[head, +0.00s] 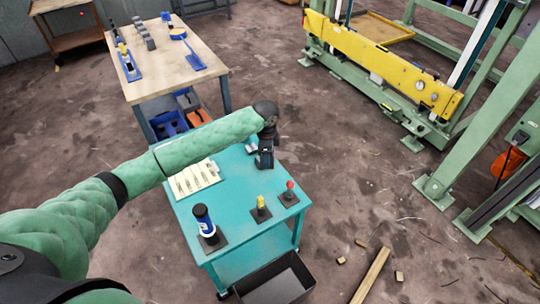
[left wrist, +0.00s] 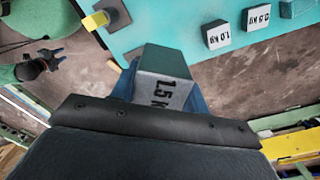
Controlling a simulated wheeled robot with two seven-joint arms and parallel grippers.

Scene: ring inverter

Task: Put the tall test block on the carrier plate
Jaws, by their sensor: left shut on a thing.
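The tall test block (left wrist: 166,66) is a grey block marked "1.5 kg" in the left wrist view. My left gripper (head: 264,160) is shut on it, with blue fingers on both sides of the block. In the head view the gripper is over the right edge of the teal table (head: 232,185), and I cannot make out the block there. In the left wrist view, teal tabletop and brown floor show behind the block. I cannot tell which thing is the carrier plate.
Two smaller blocks, marked 1.0 kg (left wrist: 217,35) and 0.5 kg (left wrist: 256,18), stand on the teal table. A blue-and-white bottle (head: 205,221), a yellow-topped piece (head: 261,204) and a red-topped piece (head: 290,187) stand near its front. A black bin (head: 262,270) is below.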

